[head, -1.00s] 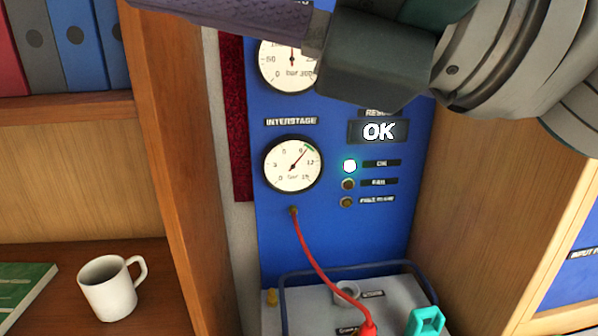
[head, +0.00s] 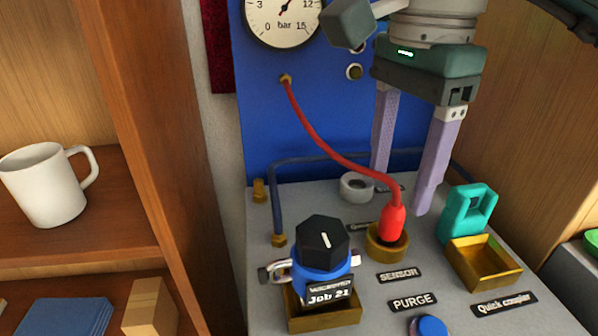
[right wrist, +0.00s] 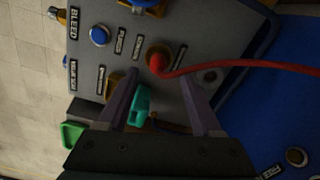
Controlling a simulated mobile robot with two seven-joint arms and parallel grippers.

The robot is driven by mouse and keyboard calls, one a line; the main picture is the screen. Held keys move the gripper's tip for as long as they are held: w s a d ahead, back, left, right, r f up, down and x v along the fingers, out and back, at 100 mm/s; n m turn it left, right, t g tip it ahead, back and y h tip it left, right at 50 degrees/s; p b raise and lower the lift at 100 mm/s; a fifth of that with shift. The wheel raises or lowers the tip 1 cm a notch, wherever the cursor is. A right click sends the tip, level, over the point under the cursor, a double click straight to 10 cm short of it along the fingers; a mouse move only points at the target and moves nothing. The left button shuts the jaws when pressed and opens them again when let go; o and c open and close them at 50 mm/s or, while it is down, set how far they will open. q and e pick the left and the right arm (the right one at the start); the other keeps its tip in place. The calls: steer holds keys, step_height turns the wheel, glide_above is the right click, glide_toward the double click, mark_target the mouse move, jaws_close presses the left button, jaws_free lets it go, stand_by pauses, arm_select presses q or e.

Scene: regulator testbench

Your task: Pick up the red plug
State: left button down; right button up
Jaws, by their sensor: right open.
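The red plug (head: 392,219) stands upright in a round brass socket (head: 387,243) by the SENSOR label, its red cable rising to a fitting on the blue panel. My right gripper (head: 402,192) is open and empty, fingers pointing down, just behind and above the plug and not around it. In the right wrist view the plug (right wrist: 158,63) lies ahead of the open fingers (right wrist: 160,95). My left gripper is not in view.
A teal quick coupler (head: 467,212) stands by a brass tray (head: 484,262) right of the plug. A regulator with a black knob (head: 324,243) stands front left. A white mug (head: 45,185) is on the left shelf.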

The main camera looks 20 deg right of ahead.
mark_target(395, 207)
step_height(395, 207, down, 5)
steer(key=shift+s+d+f+p, duration=0.1)
steer(key=shift+s+f+p, duration=0.05)
steer(key=shift+p, duration=0.3)
jaws_close()
stand_by(0.3)
